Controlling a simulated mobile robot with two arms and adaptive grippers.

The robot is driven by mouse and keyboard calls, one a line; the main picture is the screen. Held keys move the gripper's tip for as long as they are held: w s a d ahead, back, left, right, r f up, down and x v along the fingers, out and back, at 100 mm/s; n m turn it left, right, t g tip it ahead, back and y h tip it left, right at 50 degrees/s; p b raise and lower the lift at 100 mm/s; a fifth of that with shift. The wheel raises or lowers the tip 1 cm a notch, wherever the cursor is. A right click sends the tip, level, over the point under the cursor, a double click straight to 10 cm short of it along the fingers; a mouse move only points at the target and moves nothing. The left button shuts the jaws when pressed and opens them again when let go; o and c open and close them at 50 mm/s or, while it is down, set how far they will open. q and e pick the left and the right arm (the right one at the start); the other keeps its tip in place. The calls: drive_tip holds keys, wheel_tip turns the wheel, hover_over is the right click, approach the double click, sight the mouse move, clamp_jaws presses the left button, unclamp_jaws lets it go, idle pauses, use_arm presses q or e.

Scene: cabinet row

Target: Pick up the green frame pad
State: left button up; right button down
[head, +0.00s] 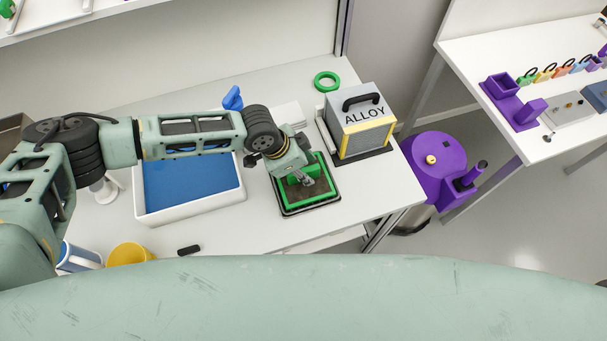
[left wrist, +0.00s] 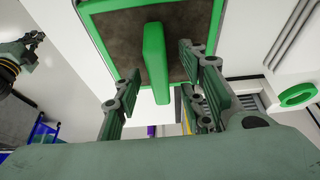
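The green frame pad (head: 291,207) lies on the white bench, a dark brown pad in a green rim with an upright green bar handle. In the left wrist view the handle (left wrist: 155,62) stands up from the dark face of the pad. My left gripper (head: 307,181) is over the pad. In the left wrist view its two fingers (left wrist: 158,68) are spread, one on each side of the handle, with gaps showing. A small part of what looks like my right arm and gripper (left wrist: 34,42) shows at the left edge there; its finger state is unclear.
The grey ALLOY box (head: 362,125) stands close to the right of the pad, and a green ring (head: 326,82) lies behind. A white tray with a blue floor (head: 192,184) is to the left. A yellow cup (head: 128,254) and a black item (head: 189,250) are near the front.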

use_arm(q)
drive_tip(key=shift+f, duration=0.35)
idle(0.5)
clamp_jaws()
idle(0.3)
